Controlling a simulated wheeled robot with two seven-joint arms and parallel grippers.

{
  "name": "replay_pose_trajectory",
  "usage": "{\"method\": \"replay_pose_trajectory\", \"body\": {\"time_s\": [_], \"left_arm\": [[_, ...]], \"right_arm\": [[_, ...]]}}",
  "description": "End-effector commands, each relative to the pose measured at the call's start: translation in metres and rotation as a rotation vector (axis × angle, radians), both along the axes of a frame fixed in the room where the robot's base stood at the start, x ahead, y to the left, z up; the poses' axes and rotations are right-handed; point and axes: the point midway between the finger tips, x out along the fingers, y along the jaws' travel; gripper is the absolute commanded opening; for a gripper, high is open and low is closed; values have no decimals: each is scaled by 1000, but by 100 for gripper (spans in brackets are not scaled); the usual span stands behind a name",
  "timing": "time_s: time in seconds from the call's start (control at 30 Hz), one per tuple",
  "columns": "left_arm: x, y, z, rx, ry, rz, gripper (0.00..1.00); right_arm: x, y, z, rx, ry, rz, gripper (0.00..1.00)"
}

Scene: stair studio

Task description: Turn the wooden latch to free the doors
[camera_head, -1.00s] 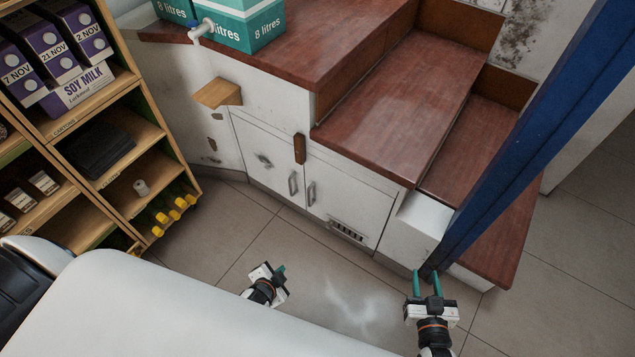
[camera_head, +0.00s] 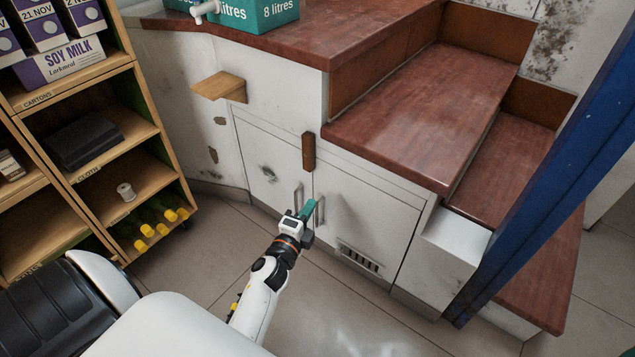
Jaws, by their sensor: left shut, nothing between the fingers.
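The wooden latch (camera_head: 309,151) is a small brown block standing upright at the top of the seam between the two white cupboard doors. The left door (camera_head: 268,165) and the right door (camera_head: 365,200) look closed, each with a metal handle near the seam. My left gripper (camera_head: 308,208) is shut and empty, its teal fingers pointing up and to the right. In the picture it lies below the latch, overlapping the handle area; I cannot tell whether it touches the doors. My right gripper is not in view.
Red-brown steps (camera_head: 420,120) rise above and right of the doors. A small wooden ledge (camera_head: 220,87) juts out left of the latch. A shelf unit (camera_head: 150,130) stands at left and a blue post (camera_head: 560,170) at right. Tiled floor is clear in front.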

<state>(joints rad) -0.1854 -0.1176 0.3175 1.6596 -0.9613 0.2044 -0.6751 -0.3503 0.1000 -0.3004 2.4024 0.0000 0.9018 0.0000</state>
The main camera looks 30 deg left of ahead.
Motion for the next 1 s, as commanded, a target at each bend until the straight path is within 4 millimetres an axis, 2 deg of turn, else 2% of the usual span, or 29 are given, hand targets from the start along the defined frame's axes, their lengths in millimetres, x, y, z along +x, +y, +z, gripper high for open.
{"method": "replay_pose_trajectory", "body": {"time_s": [0.37, 0.57, 0.87, 1.0], "left_arm": [[6, 1, 0, -2, 1, 0, 0], [37, 6, -1, -1, -1, -1, 0], [100, 17, -2, -2, 0, 0, 0], [101, 39, -1, 2, 4, 1, 0]], "right_arm": [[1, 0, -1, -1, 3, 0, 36], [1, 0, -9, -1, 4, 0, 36], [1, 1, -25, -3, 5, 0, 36], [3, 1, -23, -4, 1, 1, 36]]}}
